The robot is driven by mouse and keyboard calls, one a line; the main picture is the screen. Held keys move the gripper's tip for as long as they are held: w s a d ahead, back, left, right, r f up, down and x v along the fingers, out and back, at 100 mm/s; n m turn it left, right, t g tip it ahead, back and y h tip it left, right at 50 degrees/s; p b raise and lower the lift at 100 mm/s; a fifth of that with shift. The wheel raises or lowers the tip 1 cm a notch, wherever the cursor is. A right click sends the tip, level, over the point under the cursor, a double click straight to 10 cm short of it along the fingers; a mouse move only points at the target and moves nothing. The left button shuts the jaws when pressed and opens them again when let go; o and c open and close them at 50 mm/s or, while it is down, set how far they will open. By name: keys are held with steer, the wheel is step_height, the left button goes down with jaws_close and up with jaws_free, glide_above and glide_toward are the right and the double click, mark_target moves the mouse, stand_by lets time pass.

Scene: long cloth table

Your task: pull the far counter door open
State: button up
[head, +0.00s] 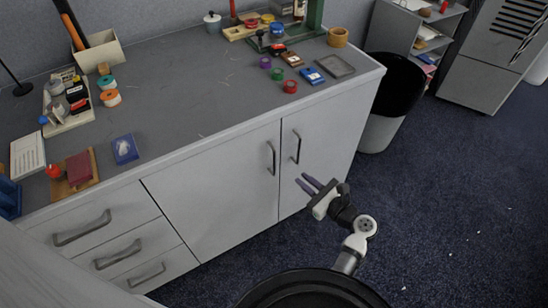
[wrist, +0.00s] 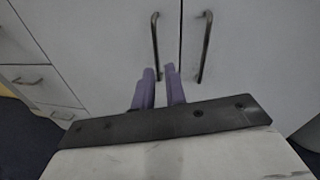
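The grey counter has two doors side by side, both closed. The right, farther door (head: 329,137) has a dark vertical bar handle (head: 297,147) near its left edge. The left door (head: 215,195) has a similar handle (head: 271,158) near its right edge. My gripper (head: 301,179) is in front of the right door, below its handle, with purple fingers apart and nothing between them.
Drawers (head: 118,240) with bar handles are at the counter's left. The countertop (head: 190,85) holds many small items. A black and white bin (head: 381,133) stands beside the counter's right end. The blue carpet (head: 450,190) in front and to the right is mostly clear.

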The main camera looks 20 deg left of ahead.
steer(key=shift+m+y, duration=0.3)
steer(key=shift+m, duration=0.6)
steer(key=x, duration=0.4)
steer(key=p+x, duration=0.1)
steer(key=x, duration=0.8)
steer(key=shift+s+a+f, duration=0.1)
steer(key=shift+s+a, duration=0.05)
steer(key=shift+s, duration=0.1)
jaws_close()
steer(key=shift+s+p, duration=0.15)
steer(key=shift+p, duration=0.15)
